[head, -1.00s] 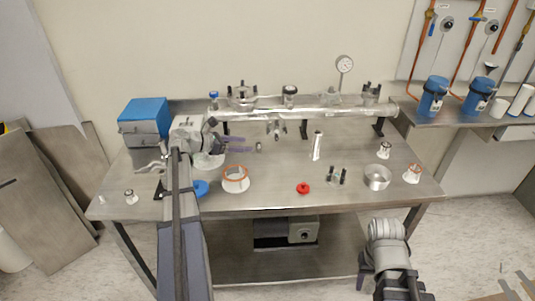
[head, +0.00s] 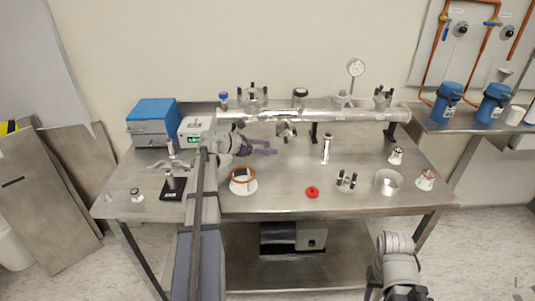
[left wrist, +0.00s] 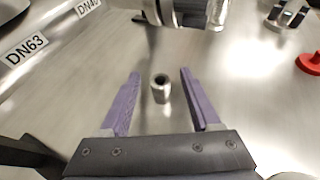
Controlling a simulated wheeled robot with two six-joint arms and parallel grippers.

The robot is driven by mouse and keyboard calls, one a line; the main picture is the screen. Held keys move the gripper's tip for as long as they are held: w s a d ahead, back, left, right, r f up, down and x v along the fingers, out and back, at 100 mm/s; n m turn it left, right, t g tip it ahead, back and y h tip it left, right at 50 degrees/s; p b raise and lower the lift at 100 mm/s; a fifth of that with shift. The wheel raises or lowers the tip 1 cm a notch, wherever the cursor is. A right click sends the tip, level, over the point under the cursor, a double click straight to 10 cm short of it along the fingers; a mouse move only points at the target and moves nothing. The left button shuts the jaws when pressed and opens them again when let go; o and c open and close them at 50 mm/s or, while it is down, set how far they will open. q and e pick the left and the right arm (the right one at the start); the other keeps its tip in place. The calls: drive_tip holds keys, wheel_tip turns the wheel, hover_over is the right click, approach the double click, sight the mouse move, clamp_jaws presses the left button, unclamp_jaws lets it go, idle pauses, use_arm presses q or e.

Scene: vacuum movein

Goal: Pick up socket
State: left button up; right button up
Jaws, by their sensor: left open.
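The socket (left wrist: 160,88) is a small grey metal cylinder with a dark round hole in its top. In the left wrist view it stands upright on the steel bench, between the purple fingers and slightly beyond them. My left gripper (left wrist: 154,100) is open, with a clear gap on both sides of the socket and nothing held. In the head view my left gripper (head: 264,147) is low over the bench, in front of the long metal manifold. I cannot make out the socket there. My right arm shows at lower right, but its fingers do not show.
The metal manifold (head: 345,116) runs along the back of the bench. A white ring fitting with an orange rim (head: 243,187), a red part (head: 312,191) and a metal ring (head: 388,182) stand in front. Bare bench lies right of my left gripper.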

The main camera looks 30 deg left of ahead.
use_arm(q)
drive_tip(key=shift+w+d+f, duration=0.1)
drive_tip(key=shift+w+d, duration=0.05)
drive_tip(key=shift+w, duration=0.1)
clamp_jaws()
idle(0.3)
